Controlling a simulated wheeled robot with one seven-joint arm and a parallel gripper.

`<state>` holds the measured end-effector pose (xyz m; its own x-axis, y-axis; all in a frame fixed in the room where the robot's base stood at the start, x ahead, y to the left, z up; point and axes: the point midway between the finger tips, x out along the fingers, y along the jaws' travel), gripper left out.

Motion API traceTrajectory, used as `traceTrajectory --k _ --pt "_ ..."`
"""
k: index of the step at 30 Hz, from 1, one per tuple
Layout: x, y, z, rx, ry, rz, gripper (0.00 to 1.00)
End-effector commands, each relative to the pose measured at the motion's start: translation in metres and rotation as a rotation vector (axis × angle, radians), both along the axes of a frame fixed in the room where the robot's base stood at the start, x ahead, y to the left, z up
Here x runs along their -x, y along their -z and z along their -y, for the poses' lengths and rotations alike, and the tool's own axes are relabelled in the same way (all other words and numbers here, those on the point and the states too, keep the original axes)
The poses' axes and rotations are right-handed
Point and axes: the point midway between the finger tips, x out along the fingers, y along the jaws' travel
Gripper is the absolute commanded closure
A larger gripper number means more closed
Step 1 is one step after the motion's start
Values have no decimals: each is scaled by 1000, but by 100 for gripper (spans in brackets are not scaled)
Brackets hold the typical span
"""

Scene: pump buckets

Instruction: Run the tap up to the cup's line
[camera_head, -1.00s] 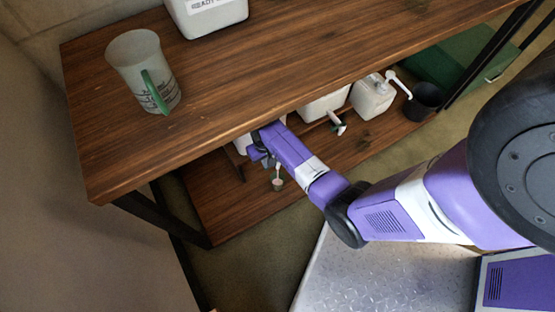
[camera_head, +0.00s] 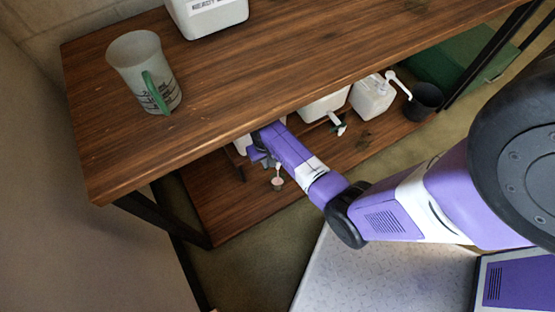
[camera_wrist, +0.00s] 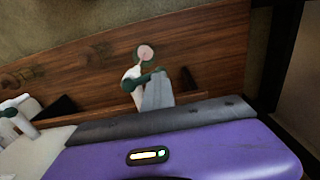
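A small dark green cup (camera_head: 277,187) stands low by the front edge of the lower shelf, with a pink surface inside. In the wrist view the cup (camera_wrist: 137,56) shows its round pink surface below a white tap spout (camera_wrist: 131,78). A thin pale line runs between spout and cup. The tap's dark green lever (camera_wrist: 140,83) lies against my grey fingertips (camera_wrist: 158,92), which appear together. My gripper (camera_head: 263,152) reaches under the upper shelf, beside the tap of a white container (camera_head: 241,144) mostly hidden behind it. I cannot make out the cup's line.
A tall measuring jug (camera_head: 136,62) with a green handle and a white container (camera_head: 208,15) stand on the upper shelf (camera_head: 230,85). Other white containers (camera_head: 372,98), one with a pump, a dark bucket (camera_head: 424,101) and a green box (camera_head: 455,57) are below. The upper board overhangs my arm.

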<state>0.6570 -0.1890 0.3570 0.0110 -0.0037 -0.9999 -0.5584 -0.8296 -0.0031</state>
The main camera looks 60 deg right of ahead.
Motion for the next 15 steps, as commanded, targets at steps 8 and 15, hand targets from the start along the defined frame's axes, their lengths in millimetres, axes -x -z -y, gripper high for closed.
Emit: traceTrajectory --k 8,15 --pt "8 -24 -1 -5 3 -17 100" --pt "5 -24 -1 -3 2 -12 100"
